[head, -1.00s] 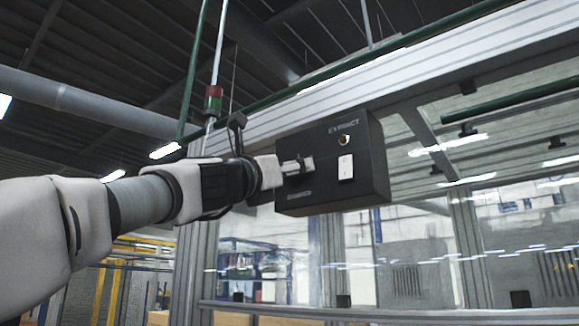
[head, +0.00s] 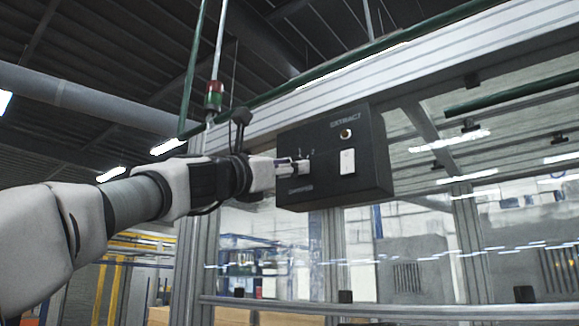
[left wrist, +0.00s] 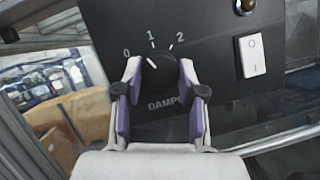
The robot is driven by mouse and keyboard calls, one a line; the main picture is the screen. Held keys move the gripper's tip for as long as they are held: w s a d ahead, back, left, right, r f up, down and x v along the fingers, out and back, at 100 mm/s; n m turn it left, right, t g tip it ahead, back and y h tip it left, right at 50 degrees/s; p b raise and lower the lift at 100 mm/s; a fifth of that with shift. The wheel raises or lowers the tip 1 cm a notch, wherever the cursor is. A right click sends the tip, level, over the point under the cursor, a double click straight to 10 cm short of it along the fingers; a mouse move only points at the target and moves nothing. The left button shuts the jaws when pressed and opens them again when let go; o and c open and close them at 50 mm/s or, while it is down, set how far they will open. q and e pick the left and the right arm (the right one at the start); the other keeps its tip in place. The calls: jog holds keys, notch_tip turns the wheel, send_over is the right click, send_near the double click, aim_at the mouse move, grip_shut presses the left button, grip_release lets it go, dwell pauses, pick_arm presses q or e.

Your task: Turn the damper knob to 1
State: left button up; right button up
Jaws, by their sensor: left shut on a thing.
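The black control box (head: 365,150) is mounted on the frame, with the words EXTRACT and DAMPER on its face. The round black damper knob (left wrist: 164,76) shows in the left wrist view, below the printed marks 0, 1 and 2. Its white pointer line (left wrist: 153,62) tilts up and left, between the 0 and the 1. My left gripper (head: 300,167) reaches the box from the left. In the left wrist view its purple-padded fingers (left wrist: 160,72) are shut on the knob, one on each side. Fingers partly cover the DAMPER label. My right gripper is not in view.
A white rocker switch (head: 347,162) sits right of the knob, below a small brass-coloured round fitting (head: 346,133). A red and green signal light (head: 213,96) stands left of the box. Aluminium posts and a rail (head: 420,309) surround the window panels.

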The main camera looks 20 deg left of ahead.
pick_arm(q)
jog(key=m+g+h+p, duration=0.1)
jog(key=m, duration=0.2)
jog(key=m+g+h+p, duration=0.1)
jog(key=m, duration=0.2)
jog(key=shift+w+a+m+g, duration=0.1)
jog(key=shift+a+m+g, duration=0.05)
jog(key=shift+m+g, duration=0.2)
jog(key=shift+m, duration=0.35)
jog(key=o, duration=1.1)
jog(key=shift+o, duration=0.2)
